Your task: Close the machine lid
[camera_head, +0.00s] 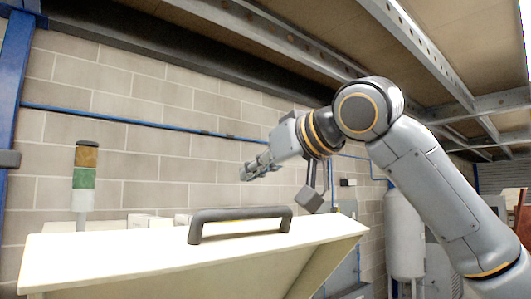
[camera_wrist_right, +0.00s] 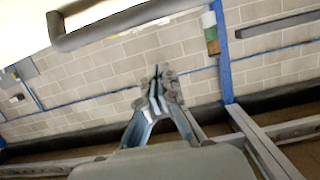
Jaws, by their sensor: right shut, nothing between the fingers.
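The machine lid (camera_head: 130,262) is a cream panel at the bottom of the head view, tilted up, with a dark bar handle (camera_head: 240,213) along its upper edge. My right gripper (camera_head: 246,174) is above and behind the handle, apart from it, pointing left. Its fingers are shut and empty. In the right wrist view the gripper (camera_wrist_right: 156,72) shows against the brick wall, with the handle (camera_wrist_right: 120,22) and a pale part of the lid (camera_wrist_right: 20,28) at the top left. My left gripper is in neither view. The machine body below the lid is hidden.
A signal light (camera_head: 84,178) with amber and green sections stands behind the lid at left. A blue post (camera_head: 14,90) is at the far left. Overhead steel beams (camera_head: 260,45) run above my arm. A grey tank (camera_head: 404,235) stands at right.

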